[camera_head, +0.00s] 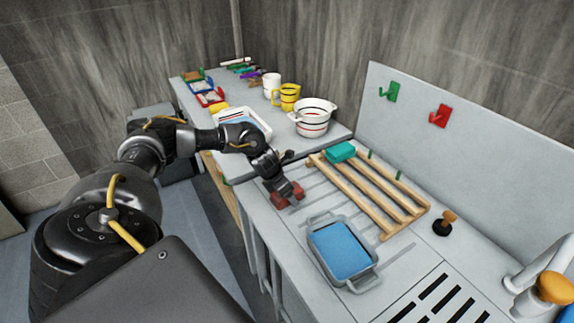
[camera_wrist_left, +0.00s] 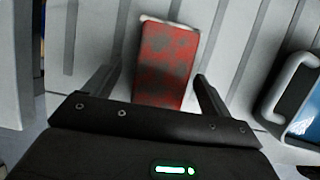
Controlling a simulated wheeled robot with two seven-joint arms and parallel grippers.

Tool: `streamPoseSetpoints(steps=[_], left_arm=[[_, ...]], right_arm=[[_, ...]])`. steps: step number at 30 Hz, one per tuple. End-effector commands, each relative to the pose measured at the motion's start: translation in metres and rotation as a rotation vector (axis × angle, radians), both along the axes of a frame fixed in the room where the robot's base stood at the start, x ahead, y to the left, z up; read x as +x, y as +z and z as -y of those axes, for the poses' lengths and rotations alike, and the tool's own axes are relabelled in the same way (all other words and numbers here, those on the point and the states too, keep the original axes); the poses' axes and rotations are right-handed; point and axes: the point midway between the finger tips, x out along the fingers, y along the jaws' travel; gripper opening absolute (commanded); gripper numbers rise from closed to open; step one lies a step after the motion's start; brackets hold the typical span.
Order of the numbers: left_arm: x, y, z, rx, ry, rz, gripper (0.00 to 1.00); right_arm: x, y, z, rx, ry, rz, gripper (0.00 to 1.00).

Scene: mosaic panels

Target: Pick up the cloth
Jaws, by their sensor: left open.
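A red, grey-mottled rectangular piece (camera_wrist_left: 166,65) with a pale far edge lies on the grooved grey worktop; it may be the cloth, but I cannot tell for sure. In the head view, red shows under my left gripper (camera_head: 285,194), partly hidden by it. In the left wrist view, my left gripper (camera_wrist_left: 156,88) is open, with one finger on each side of the red piece's near part. Gaps show between the fingers and the piece. My right gripper is not in view.
A blue-filled grey tray (camera_head: 343,250) stands close to the right of the gripper. A wooden rack (camera_head: 372,190) with a teal block (camera_head: 340,152) lies behind. A white striped pot (camera_head: 313,118), yellow mug (camera_head: 287,97) and white tray (camera_head: 243,125) stand farther back.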

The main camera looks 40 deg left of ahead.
Motion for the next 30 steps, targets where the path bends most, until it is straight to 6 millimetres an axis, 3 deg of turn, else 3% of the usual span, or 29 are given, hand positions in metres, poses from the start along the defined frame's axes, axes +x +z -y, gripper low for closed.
streamPoseSetpoints(steps=[8, 19, 30], left_arm=[[0.0009, -0.0029, 0.0001, 0.000, -0.001, 0.000, 0.82], [0.0009, -0.0024, 0.0000, 0.000, -0.001, 0.000, 0.36], [0.0017, 0.0028, 0.0000, 0.000, -0.001, 0.003, 0.36]], right_arm=[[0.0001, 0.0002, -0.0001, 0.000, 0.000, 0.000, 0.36], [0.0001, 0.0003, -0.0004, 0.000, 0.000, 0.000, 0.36], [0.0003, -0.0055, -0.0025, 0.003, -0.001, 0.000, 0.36]])
